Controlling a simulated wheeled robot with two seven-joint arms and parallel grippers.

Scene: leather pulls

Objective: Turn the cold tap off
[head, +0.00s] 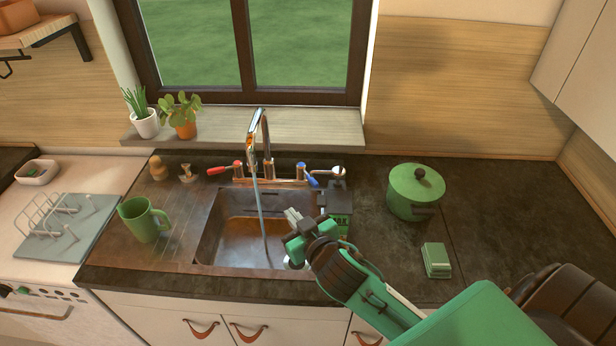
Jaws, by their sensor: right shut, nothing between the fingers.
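The cold tap's blue lever (310,178) is on the right of the bridge mixer tap (270,181), pointing toward the front right. The hot tap's red lever (218,171) points out to the left. A stream of water (260,222) runs from the tall spout (254,140) into the sink (228,228). My right gripper (291,215) is shut and empty above the right part of the sink, in front of the blue lever and apart from it. My left gripper is not in view.
A dark box (338,203) stands right of the sink, partly hidden behind my right gripper. A green lidded pot (415,192) and green sponges (437,260) are further right. A green mug (141,220) stands left of the sink. The far right counter is clear.

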